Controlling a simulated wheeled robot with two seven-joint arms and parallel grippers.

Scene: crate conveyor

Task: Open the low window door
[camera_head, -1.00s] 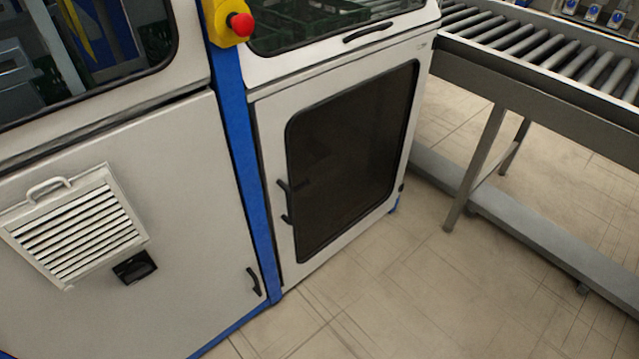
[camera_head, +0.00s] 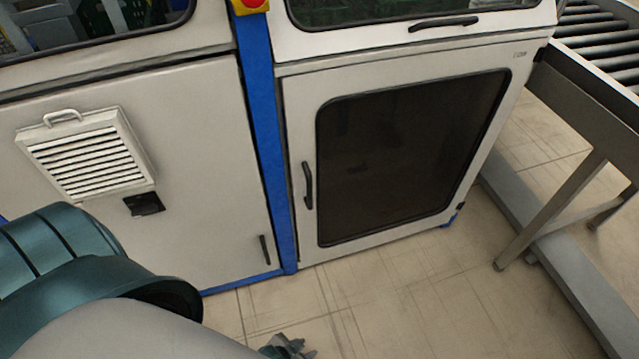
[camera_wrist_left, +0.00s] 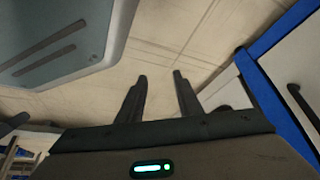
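The low window door (camera_head: 300,120) is a white panel with a dark window (camera_head: 410,160) and stands shut in the head view. Its black handle (camera_head: 307,185) is on the door's left side. My left gripper (camera_head: 288,347) shows at the bottom edge of the head view, low over the floor, in front of the door and apart from the handle. In the left wrist view its two dark fingers (camera_wrist_left: 160,85) are spread with nothing between them. A black handle on a white panel (camera_wrist_left: 300,105) shows at the right there. My right gripper is not in view.
A blue post (camera_head: 262,140) separates the door from a white panel with a vent (camera_head: 90,155) on the left. An upper window door with a handle (camera_head: 443,23) is above. A roller conveyor's leg (camera_head: 550,210) stands at the right. The floor (camera_head: 400,300) in front is clear.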

